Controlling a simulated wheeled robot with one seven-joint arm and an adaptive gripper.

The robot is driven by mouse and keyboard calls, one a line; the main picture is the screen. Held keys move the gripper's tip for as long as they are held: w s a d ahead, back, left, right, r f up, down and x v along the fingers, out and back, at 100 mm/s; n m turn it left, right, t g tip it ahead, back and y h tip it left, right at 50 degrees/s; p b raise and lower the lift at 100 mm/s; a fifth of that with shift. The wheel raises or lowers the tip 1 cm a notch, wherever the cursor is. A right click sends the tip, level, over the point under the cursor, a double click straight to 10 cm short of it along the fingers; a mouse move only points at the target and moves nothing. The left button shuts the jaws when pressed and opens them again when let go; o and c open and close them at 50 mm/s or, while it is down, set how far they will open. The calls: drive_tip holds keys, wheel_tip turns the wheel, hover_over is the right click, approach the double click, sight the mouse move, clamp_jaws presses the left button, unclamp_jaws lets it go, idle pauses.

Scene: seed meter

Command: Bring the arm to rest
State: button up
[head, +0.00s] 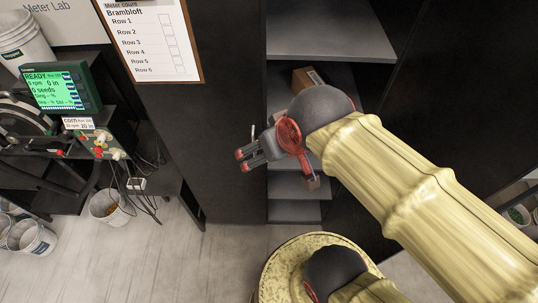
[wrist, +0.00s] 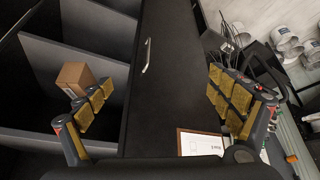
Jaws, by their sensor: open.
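My gripper (head: 243,160) hangs in front of the dark cabinet in the head view, pointing left. In the wrist view my gripper (wrist: 160,115) has its two yellow-padded fingers spread wide apart with nothing between them. A black panel with a metal handle (wrist: 147,56) lies beyond the gap between the fingers. My arm reaches in from the lower right of the head view and hides part of the shelves behind it.
A cabinet with grey shelves (head: 297,212) stands behind my gripper. A cardboard box (head: 308,77) sits on one shelf; the box also shows in the wrist view (wrist: 76,77). A clipboard (head: 152,40) hangs at upper left. A monitor (head: 60,90) and a bucket (head: 110,207) are at left.

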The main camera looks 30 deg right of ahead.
drive_tip(key=shift+s+a+y, duration=0.3)
drive_tip(key=shift+s+a, duration=0.55)
drive_tip(key=shift+s, duration=0.05)
drive_tip(key=shift+f, duration=0.1)
wheel_tip(320, 180, down, 17)
drive_tip(key=b, duration=1.6)
drive_tip(key=shift+b, duration=0.4)
